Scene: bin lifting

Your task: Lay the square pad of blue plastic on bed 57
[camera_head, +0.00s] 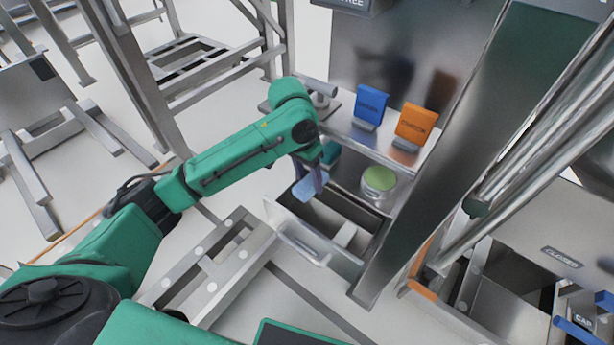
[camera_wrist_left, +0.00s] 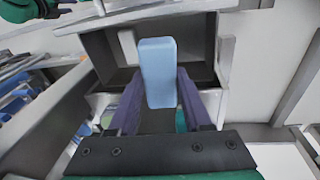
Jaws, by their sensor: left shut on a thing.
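My left gripper (camera_head: 317,176) is shut on a light blue pad (camera_head: 309,190) with rounded corners. It holds the pad above an open drawer (camera_head: 287,226). In the left wrist view, the pad (camera_wrist_left: 158,68) sits between the two purple fingers of my left gripper (camera_wrist_left: 158,84), its far end over the drawer's opening. The pad looks longer than wide from this angle. No number 57 is readable in either view, so I cannot tell which place is bed 57. My right gripper is not in view.
A blue card (camera_head: 370,104) and an orange card (camera_head: 416,126) stand in holders on the shelf behind. A green round-topped pot (camera_head: 379,181) stands right of the drawer. A large steel panel (camera_head: 440,150) rises at the right. A metal frame (camera_head: 215,262) lies front left.

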